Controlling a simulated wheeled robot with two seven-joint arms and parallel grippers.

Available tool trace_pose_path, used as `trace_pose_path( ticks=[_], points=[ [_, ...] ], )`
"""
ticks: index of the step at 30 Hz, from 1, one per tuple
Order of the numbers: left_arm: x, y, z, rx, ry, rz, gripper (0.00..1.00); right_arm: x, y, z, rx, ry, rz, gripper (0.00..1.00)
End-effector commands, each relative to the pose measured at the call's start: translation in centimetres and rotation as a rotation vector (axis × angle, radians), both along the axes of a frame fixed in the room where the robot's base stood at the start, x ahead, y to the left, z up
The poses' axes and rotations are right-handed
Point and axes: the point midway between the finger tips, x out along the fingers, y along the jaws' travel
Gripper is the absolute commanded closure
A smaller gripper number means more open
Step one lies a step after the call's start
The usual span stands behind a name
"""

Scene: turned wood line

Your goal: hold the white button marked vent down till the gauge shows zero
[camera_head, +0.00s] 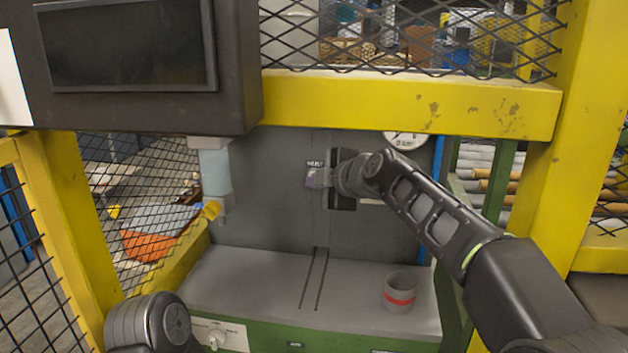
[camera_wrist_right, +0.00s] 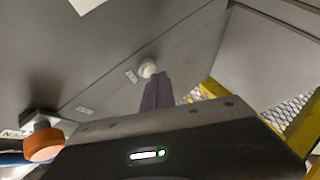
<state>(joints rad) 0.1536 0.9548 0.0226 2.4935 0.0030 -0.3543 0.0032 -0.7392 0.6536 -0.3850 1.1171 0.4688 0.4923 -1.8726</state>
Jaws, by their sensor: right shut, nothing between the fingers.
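The white button (camera_wrist_right: 147,67) shows in the right wrist view as a round white knob on the grey panel, beside a small label too blurred to read. My right gripper (camera_wrist_right: 156,82) is shut and empty. Its fingertips are right at the button and overlap its lower edge; I cannot tell whether they press it. In the head view my right gripper (camera_head: 314,178) is at the back panel, below a small label, and hides the button. The gauge (camera_head: 405,140) is right of it, its top cut off by the yellow beam; I cannot read its needle. My left gripper is not in view.
An orange knob (camera_wrist_right: 43,143) stands out from the panel in the wrist view. A grey cup with a red band (camera_head: 399,291) stands on the grey bench (camera_head: 240,280). A yellow beam (camera_head: 410,103) crosses above my right arm. A dark screen (camera_head: 130,45) hangs upper left.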

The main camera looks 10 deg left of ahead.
Motion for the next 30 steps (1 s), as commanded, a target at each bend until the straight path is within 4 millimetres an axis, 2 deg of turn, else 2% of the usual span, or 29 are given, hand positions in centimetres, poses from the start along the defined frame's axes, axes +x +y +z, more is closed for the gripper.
trace_pose_path(
  ticks=[4,17,30],
  points=[
    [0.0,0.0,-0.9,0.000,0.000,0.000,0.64,-0.7,0.0,-0.2,0.001,-0.001,0.001,1.00],
    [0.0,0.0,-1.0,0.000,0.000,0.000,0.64,-1.0,0.0,-0.1,0.001,0.000,0.002,1.00],
    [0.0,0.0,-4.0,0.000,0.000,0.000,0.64,-4.8,0.0,-0.2,0.001,-0.002,0.002,1.00]
  ],
)
